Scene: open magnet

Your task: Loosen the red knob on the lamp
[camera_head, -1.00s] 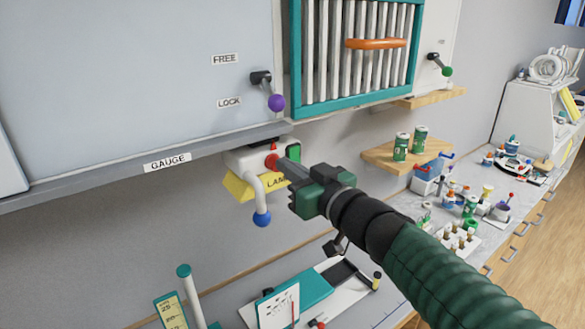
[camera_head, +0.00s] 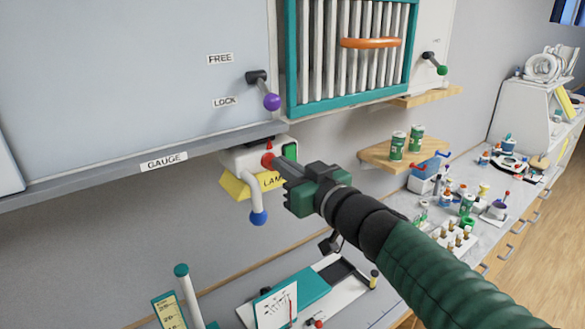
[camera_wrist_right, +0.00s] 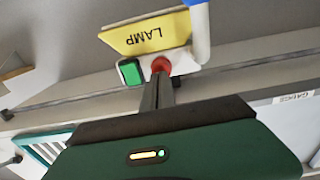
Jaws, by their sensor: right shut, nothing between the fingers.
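The lamp's white housing (camera_head: 243,157) is mounted under the grey ledge, with a yellow LAMP label (camera_head: 236,187) below it. The red knob (camera_head: 268,160) is on its front; in the right wrist view the knob (camera_wrist_right: 161,65) shows just beyond my fingertips. A white bent handle with a blue ball (camera_head: 258,217) hangs from the housing. My right gripper (camera_head: 278,163) is shut and empty, its fingertips at the knob and partly covering it. I cannot tell whether they touch it. A green button (camera_wrist_right: 131,72) sits beside the knob. My left gripper is not in view.
A teal-framed rack (camera_head: 291,60) is to the upper right. A wooden shelf (camera_head: 375,155) holds two green cans. A cluttered bench (camera_head: 400,205) runs along the right.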

